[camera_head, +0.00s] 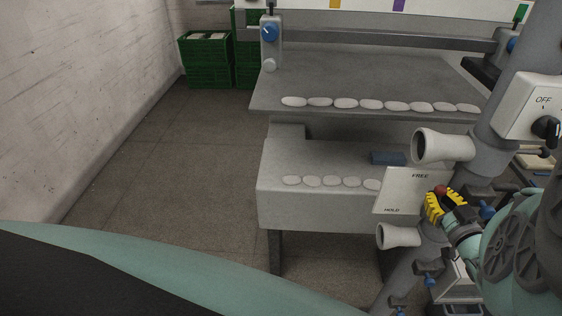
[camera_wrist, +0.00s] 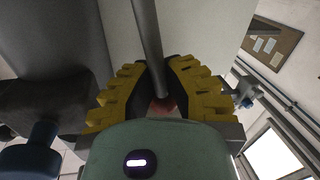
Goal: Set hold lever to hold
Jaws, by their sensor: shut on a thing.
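The hold lever shows in the wrist view as a grey rod (camera_wrist: 147,45) ending in a red knob (camera_wrist: 162,108). In the head view its red knob (camera_head: 440,190) shows at the right side of a white plate (camera_head: 401,192), marked FREE at the top and HOLD at the bottom. The knob is closer to the FREE mark in the picture; the lever's exact setting is hard to tell. My gripper (camera_head: 441,205) has its yellow ribbed fingers on both sides of the knob. In the wrist view my gripper (camera_wrist: 163,92) is shut on it.
Two pale cones (camera_head: 440,146) (camera_head: 398,237) stick out above and below the plate. A box with an OFF switch (camera_head: 543,128) is at the upper right. Grey shelves (camera_head: 360,90) with white pieces stand left of the plate. The floor (camera_head: 165,160) further left is clear.

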